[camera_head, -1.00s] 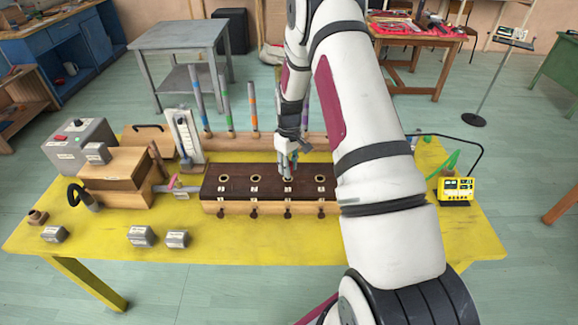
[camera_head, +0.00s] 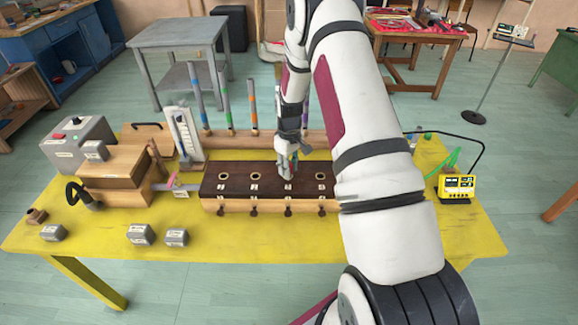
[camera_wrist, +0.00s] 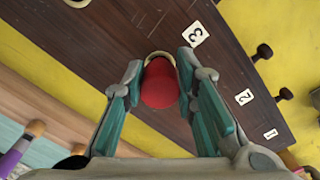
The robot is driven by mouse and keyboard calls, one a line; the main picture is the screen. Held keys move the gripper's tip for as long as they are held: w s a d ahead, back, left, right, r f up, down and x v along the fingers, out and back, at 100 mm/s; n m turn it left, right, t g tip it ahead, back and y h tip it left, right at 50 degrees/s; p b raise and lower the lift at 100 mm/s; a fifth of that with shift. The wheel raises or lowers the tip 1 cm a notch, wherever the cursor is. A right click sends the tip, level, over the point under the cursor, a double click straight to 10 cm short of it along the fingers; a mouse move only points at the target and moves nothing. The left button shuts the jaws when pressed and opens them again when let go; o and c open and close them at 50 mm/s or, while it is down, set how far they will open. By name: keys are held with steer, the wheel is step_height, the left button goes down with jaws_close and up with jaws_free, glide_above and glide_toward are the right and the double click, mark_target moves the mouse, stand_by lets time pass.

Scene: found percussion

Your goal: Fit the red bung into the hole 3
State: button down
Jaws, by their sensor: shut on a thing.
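The red bung (camera_wrist: 161,86) is held between the two fingers of my gripper (camera_wrist: 160,92), seen in the wrist view. A dark brown block (camera_head: 240,188) carries a row of pale-rimmed holes with number labels. The rim of hole 3 (camera_wrist: 160,55) shows just beyond the bung's end, beside the label "3" (camera_wrist: 196,35). The bung covers part of this hole, and I cannot tell whether its tip is inside. In the head view my gripper (camera_head: 287,174) is low over the block at the third hole from the left, and the bung is not clearly visible.
Holes at the left of the block (camera_head: 223,176) and at its right (camera_head: 320,178) look empty. Upright coloured rods (camera_head: 226,105) stand behind it. A wooden box (camera_head: 115,165) and a grey device (camera_head: 80,140) are at the left. Several grey weights (camera_head: 140,234) lie in front.

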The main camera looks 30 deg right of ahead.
steer(key=shift+f, duration=0.9)
steer(key=c, duration=1.2)
jaws_free()
step_height(320, 180, up, 12)
steer(key=shift+r, duration=0.1)
